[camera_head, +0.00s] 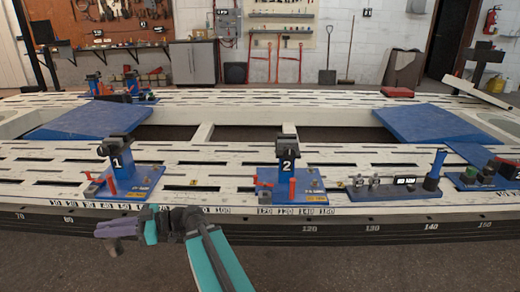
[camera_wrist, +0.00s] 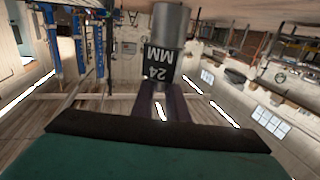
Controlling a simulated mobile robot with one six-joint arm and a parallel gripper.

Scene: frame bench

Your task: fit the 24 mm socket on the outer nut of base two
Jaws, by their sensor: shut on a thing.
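My gripper (camera_head: 108,229) has purple fingers and points left, just in front of the bench's front edge. In the wrist view, the fingers (camera_wrist: 162,104) are shut on a grey metal socket with a black band marked "24 MM" (camera_wrist: 165,42). In the head view the held socket is small and hard to make out.
Base one (camera_head: 146,184), a similar blue plate marked "1", stands behind my gripper. A blue holder (camera_head: 385,193) with several small metal parts and a label lies right of base two. The slotted white bench (camera_head: 215,178) is mostly clear between the two bases.

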